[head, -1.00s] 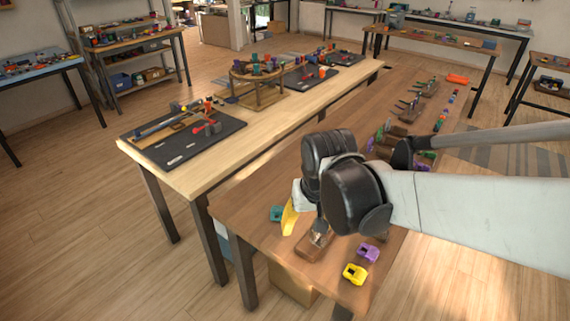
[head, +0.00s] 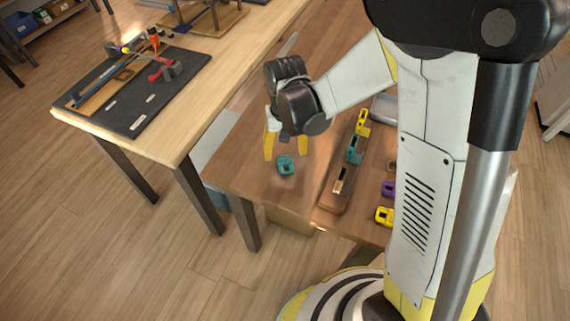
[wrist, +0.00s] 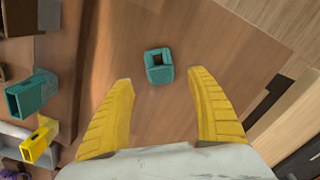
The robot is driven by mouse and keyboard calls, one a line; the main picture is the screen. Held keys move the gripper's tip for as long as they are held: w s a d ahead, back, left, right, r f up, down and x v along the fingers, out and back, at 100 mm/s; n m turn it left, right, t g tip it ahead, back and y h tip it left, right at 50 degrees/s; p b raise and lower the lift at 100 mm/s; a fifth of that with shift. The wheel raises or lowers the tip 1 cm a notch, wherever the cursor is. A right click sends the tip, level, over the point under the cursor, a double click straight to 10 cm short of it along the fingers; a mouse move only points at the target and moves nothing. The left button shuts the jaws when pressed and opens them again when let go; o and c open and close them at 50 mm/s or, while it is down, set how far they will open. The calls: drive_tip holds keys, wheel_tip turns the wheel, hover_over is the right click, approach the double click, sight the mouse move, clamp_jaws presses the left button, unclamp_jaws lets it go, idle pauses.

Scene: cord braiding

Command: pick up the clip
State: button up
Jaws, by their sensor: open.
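A teal clip (head: 285,165) lies loose on the brown table near its left corner. In the wrist view the clip (wrist: 159,66) shows its square opening and sits just beyond the fingertips, roughly between their lines. My gripper (head: 286,153) hangs over the table above the clip, pointing down. In the wrist view its two yellow fingers (wrist: 162,80) are spread wide with nothing between them. The height of the fingertips over the clip is hard to tell.
A wooden holder (head: 333,199) right of my gripper bears a teal clip (head: 354,150) and a yellow clip (head: 362,120). A purple clip (head: 389,189) and another yellow clip (head: 384,215) lie further right. A pale bench with a black mat (head: 140,119) stands left.

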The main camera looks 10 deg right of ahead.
sight(285, 162)
wheel_tip(285, 162, down, 5)
drive_tip(key=b, duration=0.3)
drive_tip(key=shift+s+f, duration=0.1)
drive_tip(key=c, duration=0.9)
drive_tip(key=shift+r+p, duration=0.5)
drive_tip(key=shift+r, duration=0.2)
drive_tip(key=r+p, duration=0.1)
drive_tip(key=r, duration=0.1)
drive_tip(key=d+r+p, duration=0.1)
drive_tip(key=r, duration=0.1)
drive_tip(key=d+r+p, duration=0.1)
drive_tip(key=d+r, duration=0.1)
drive_tip(key=d, duration=0.1)
drive_tip(key=d+r+p, duration=0.1)
drive_tip(key=d+r, duration=0.1)
drive_tip(key=d, duration=0.2)
drive_tip(key=d+r+p, duration=0.1)
drive_tip(key=d+r, duration=0.1)
drive_tip(key=d, duration=0.1)
drive_tip(key=shift+s+d+p, duration=0.1)
drive_tip(key=shift+d+p, duration=0.2)
drive_tip(key=shift+p, duration=0.1)
